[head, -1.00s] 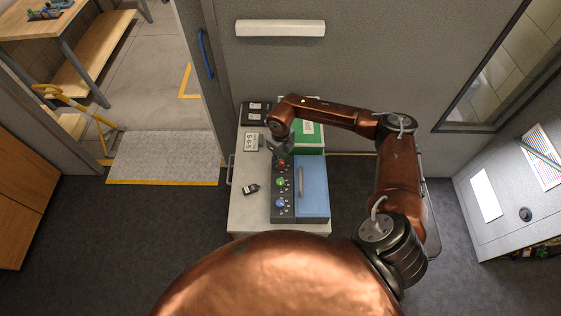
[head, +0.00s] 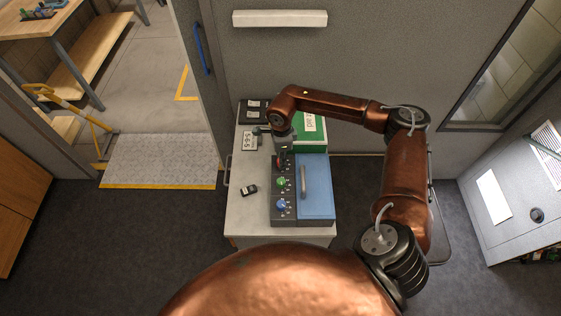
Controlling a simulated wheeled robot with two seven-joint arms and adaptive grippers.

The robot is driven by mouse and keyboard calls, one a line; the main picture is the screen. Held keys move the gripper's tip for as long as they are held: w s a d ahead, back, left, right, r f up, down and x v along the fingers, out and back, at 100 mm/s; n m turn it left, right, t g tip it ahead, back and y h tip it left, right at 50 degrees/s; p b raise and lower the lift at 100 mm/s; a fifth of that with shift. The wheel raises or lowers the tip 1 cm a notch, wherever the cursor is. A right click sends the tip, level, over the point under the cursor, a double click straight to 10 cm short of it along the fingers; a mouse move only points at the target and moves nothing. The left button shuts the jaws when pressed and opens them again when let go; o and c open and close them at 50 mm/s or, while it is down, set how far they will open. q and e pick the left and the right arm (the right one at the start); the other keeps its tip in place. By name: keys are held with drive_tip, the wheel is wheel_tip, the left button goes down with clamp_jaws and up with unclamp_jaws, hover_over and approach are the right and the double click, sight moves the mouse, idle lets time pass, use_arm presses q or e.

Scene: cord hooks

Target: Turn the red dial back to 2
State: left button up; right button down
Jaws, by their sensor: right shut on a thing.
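The red dial (head: 281,163) is the farthest of three dials on the dark panel (head: 284,215) on the cart. My right gripper (head: 281,155) comes down over it from above and is shut on it, hiding most of the dial and its marks. The green dial (head: 281,183) and the blue dial (head: 281,204) sit nearer on the same panel. A card reading 5-6-5 (head: 249,141) stands left of the gripper. My left gripper is not in view.
A blue lidded box (head: 316,190) with a grey handle adjoins the panel on the right. A green box (head: 312,143) lies behind it. A small black object (head: 249,190) lies on the cart's clear left part (head: 245,215). A grey wall rises behind.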

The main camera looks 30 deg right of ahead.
drive_tip(key=n+b, duration=0.2)
drive_tip(key=n, duration=0.1)
drive_tip(key=shift+f+n, duration=0.1)
drive_tip(key=shift+n, duration=0.3)
drive_tip(key=n+b, duration=0.2)
drive_tip(key=n, duration=0.1)
drive_tip(key=shift+w+n, duration=0.1)
drive_tip(key=shift+n, duration=0.2)
use_arm(q)
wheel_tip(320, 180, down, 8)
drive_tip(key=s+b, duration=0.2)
drive_tip(key=b, duration=0.1)
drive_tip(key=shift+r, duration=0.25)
use_arm(e)
drive_tip(key=n, duration=0.5)
drive_tip(key=shift+r+n, duration=0.2)
drive_tip(key=shift+n, duration=0.1)
drive_tip(key=c, duration=1.7)
unclamp_jaws()
drive_tip(key=shift+o, duration=0.2)
drive_tip(key=shift+r, duration=0.2)
wheel_tip(320, 180, up, 12)
drive_tip(key=shift+f, duration=0.25)
